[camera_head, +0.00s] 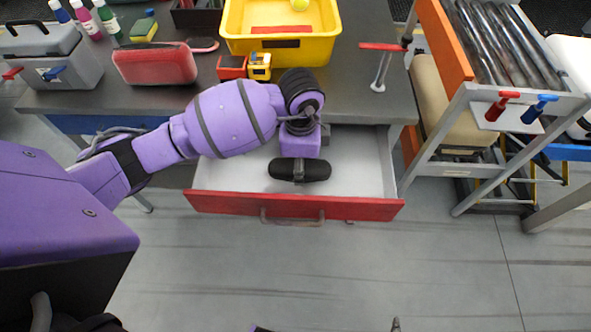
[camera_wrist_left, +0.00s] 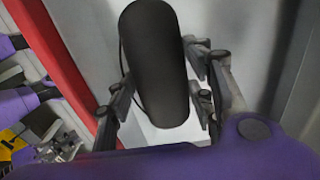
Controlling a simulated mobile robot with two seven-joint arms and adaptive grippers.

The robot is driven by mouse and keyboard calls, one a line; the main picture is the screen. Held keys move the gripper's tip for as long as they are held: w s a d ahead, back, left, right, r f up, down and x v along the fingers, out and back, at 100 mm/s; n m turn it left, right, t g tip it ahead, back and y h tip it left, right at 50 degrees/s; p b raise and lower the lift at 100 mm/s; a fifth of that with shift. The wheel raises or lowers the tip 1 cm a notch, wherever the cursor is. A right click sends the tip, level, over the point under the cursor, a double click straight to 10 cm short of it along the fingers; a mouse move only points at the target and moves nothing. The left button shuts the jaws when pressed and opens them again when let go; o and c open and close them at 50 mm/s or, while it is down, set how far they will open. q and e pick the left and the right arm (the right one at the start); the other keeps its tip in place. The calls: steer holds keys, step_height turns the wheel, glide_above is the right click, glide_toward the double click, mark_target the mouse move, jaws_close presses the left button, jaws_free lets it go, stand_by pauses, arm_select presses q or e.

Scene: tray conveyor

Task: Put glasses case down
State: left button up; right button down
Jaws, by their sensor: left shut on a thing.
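The black, rounded glasses case (camera_head: 315,170) is held crosswise in my left gripper (camera_head: 299,167), over the light grey inside of the open drawer (camera_head: 235,172). In the left wrist view the glasses case (camera_wrist_left: 155,60) lies between the fingers, with a finger pair on each side. The drawer has a red front panel (camera_head: 230,204) with a handle. I cannot tell whether the case touches the drawer bottom. The drawer around the case looks empty, though my arm hides part of its back.
On the grey worktop above the drawer stand a yellow bin (camera_head: 240,45), a red case (camera_head: 155,64), a grey toolbox (camera_head: 50,55) and a yellow tape measure (camera_head: 259,66). A roller rack (camera_head: 480,140) stands to the right. Floor in front is clear.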

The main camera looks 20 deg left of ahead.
arm_select(q)
steer(key=shift+w+a+f, duration=0.15)
steer(key=shift+a+f, duration=0.2)
steer(key=shift+f, duration=0.1)
steer(key=f, duration=0.3)
steer(key=shift+w+a+f, duration=0.1)
steer(key=shift+a+f, duration=0.05)
steer(key=shift+a, duration=0.15)
steer(key=shift+f, duration=0.2)
steer(key=shift+f, duration=0.2)
steer(key=o, duration=1.2)
